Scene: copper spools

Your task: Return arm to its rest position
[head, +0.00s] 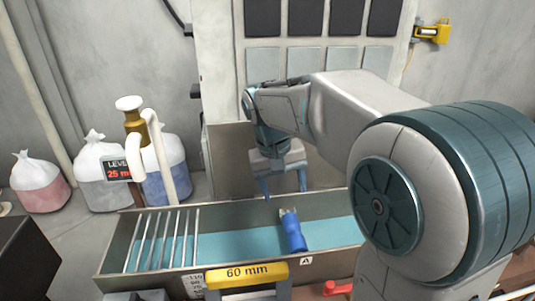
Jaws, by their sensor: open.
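My gripper (284,184) hangs fingers down at the end of my arm, over the rear part of a long metal trough (168,273). Its two blue fingers stand apart with nothing seen between them. A blue cylinder with a pale end (294,234) lies in the trough, just below and in front of the gripper, apart from it. No copper spool can be made out. My arm hides the right part of the trough.
Several metal rods (168,240) cross the trough's left part. A yellow "60 mm" block (246,274) sits at its front. A panelled cabinet (224,60) rises behind.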

